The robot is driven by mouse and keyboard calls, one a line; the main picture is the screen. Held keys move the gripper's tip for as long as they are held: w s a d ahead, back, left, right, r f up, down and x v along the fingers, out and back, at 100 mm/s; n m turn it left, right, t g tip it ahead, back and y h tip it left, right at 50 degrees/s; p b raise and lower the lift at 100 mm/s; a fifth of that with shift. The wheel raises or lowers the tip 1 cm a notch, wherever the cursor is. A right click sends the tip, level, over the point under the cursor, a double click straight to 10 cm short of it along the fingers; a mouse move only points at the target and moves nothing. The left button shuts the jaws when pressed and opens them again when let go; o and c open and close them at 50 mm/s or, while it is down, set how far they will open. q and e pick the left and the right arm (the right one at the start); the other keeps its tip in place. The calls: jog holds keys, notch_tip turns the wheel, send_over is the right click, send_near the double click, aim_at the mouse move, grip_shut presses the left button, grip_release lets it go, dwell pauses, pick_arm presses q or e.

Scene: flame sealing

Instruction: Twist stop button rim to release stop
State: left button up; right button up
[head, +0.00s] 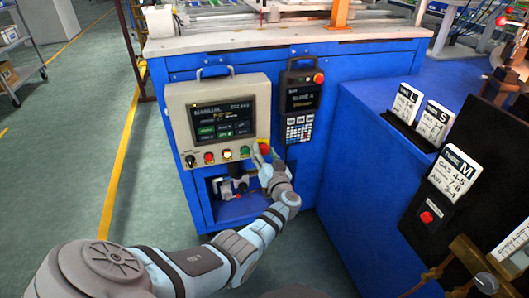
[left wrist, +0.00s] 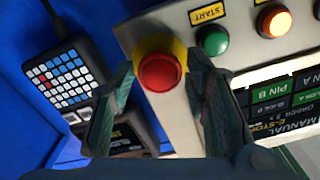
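The red stop button (left wrist: 160,72) sits on a yellow rim (left wrist: 165,43) at the corner of the beige control panel. In the head view the button (head: 265,149) is at the panel's lower right, partly behind my gripper. My left gripper (head: 266,154) reaches it from below. In the left wrist view my left gripper (left wrist: 161,60) is open, with one finger on each side of the button and rim. Narrow gaps seem to show beside the red cap; contact with the rim is unclear. My right gripper is not in view.
The panel screen (head: 224,119) is lit above a row of buttons, with a green one (left wrist: 213,40) and a glowing orange one (left wrist: 275,20) nearby. A keypad pendant (head: 300,103) hangs close on the right. A blue cabinet with cards (head: 457,173) stands further right.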

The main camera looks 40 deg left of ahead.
pick_arm(q)
jog(key=c, duration=0.5)
jog(key=shift+r+m+p, duration=0.1)
jog(key=shift+m+p, duration=0.7)
jog(key=shift+m, duration=0.2)
jog(key=m+p, duration=0.1)
jog(key=m, duration=0.2)
jog(key=o, duration=0.9)
jog(key=shift+c, duration=0.2)
jog(key=shift+s+d, duration=0.1)
jog(key=p+v, duration=0.4)
jog(key=v, duration=0.2)
jog(key=shift+s+d+p, duration=0.25)
jog(key=shift+d+p, duration=0.1)
jog(key=shift+p, duration=0.05)
